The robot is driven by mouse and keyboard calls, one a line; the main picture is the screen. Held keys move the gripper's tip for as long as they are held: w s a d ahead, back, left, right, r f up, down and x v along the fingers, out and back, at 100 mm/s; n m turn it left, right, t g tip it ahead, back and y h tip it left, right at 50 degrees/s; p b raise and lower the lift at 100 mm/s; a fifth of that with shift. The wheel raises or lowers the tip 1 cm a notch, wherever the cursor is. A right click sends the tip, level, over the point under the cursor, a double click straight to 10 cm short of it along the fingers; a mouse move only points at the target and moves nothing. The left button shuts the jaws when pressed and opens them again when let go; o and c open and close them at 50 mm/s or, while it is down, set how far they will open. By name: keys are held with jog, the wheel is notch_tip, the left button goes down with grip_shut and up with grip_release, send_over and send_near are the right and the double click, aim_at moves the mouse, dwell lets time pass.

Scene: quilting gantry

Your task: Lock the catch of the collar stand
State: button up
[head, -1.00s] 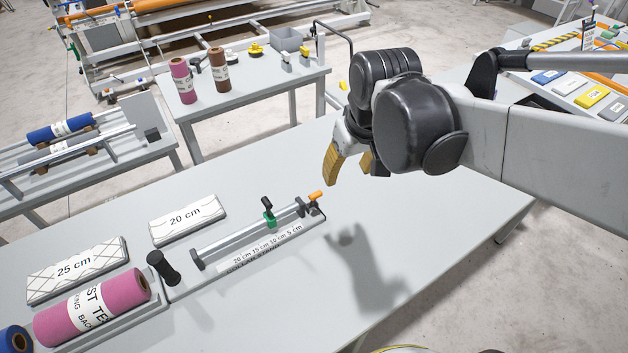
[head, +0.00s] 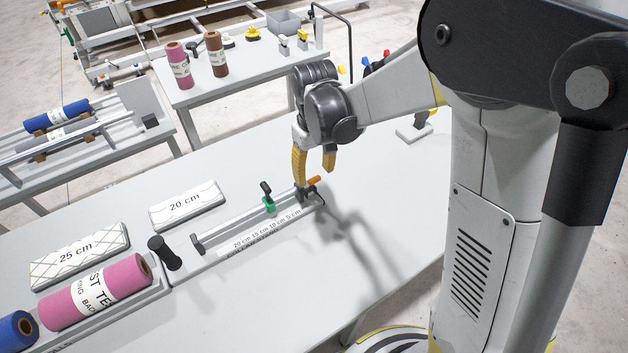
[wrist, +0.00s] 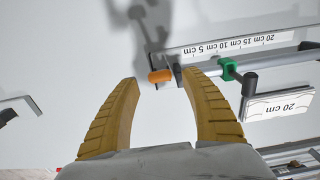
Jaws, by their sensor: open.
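The collar stand (head: 272,236) is a grey rail on a base with a 20 to 5 cm scale, lying along the table. An orange-tipped part (head: 314,181), apparently the catch, sits at its right end. A green collar (head: 269,204) with a black lever is on the rail near that end. My gripper (head: 314,173) is open and empty, fingers pointing down over the right end. One yellow finger partly hides the end bracket. In the wrist view the orange tip (wrist: 160,76) shows beyond and between the fingertips; contact cannot be told. The green collar (wrist: 228,69) is beside one finger.
A 20 cm block (head: 187,204) and a 25 cm block (head: 80,256) lie behind and left of the stand. A black knob (head: 164,251) stands at its left end, near a pink roll (head: 97,289). The table in front of the stand is clear.

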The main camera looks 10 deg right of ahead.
aim_at(314, 178)
jog(key=shift+f+b, duration=0.3)
jog(key=shift+f, duration=1.2)
grip_shut()
